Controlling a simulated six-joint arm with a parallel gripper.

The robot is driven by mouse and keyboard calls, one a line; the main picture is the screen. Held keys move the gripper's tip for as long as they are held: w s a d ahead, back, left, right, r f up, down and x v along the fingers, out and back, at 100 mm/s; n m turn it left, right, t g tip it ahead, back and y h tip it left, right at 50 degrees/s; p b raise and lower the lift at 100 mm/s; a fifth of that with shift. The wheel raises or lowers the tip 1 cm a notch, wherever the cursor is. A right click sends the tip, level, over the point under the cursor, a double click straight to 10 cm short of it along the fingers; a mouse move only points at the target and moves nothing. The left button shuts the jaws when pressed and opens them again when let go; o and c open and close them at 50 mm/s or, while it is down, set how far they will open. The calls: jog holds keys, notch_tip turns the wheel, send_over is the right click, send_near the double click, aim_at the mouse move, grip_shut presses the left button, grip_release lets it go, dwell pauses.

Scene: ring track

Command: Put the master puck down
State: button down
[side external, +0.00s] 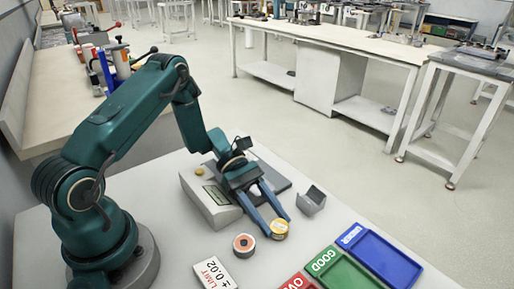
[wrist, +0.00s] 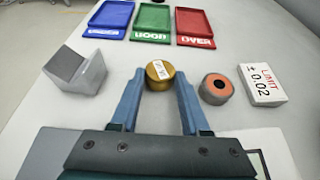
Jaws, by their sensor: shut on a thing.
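The master puck appears to be the gold puck with a pale label (side external: 279,230). It sits between the fingertips of my gripper (side external: 279,227), which is shut on it. In the wrist view the gold puck (wrist: 160,73) is between the two blue fingers of my gripper (wrist: 159,76), label facing the camera. It is upright and at or just above the table; I cannot tell whether it touches.
A grey puck with an orange top (side external: 244,244) stands close by, near the LIMIT ± 0.02 sign (side external: 215,272). A grey angular block (side external: 311,201) is on the other side. Red (side external: 297,282), green (side external: 343,271) and blue (side external: 384,259) trays lie beyond. A gauge with display (side external: 212,199) is behind.

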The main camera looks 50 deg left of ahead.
jog(key=shift+c, duration=1.9)
grip_release()
